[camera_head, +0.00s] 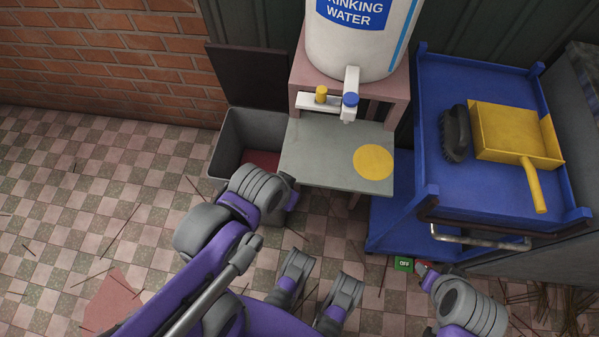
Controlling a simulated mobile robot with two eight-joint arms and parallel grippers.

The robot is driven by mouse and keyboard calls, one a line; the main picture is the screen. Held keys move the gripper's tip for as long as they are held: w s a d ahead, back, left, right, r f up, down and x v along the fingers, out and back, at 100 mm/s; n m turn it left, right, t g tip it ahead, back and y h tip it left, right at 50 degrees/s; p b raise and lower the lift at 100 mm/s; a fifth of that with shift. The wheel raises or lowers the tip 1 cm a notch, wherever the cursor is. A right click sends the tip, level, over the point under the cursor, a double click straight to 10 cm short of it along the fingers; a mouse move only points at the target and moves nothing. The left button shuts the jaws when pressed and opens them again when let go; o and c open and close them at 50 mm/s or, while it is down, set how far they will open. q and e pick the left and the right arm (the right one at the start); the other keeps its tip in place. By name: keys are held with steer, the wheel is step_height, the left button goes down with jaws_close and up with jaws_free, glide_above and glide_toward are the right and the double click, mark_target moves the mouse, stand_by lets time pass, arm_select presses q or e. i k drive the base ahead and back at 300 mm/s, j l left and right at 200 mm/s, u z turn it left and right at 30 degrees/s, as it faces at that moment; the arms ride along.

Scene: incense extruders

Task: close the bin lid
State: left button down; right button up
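The grey bin (228,138) stands on the floor against the wall, left of the water stand. Its dark lid (247,76) is up, standing nearly upright behind the open mouth, and something reddish shows inside. My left gripper (291,191) is in front of the bin, by the near edge of the grey table; its fingers are too small and hidden to read. I cannot tell whether it touches the bin. My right gripper (424,274) is low at the right, near the blue cart, away from the bin; its fingers are unclear.
A water tank (355,50) with taps stands above a grey table (315,155) with a yellow disc. A blue cart (430,110) carries a yellow dustpan (515,135) and black brush (453,135). A green OFF sign (403,264) is by the cart. The tiled floor at left has scattered sticks.

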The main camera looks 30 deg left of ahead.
mark_target(247, 76)
steer(key=u, duration=1.7)
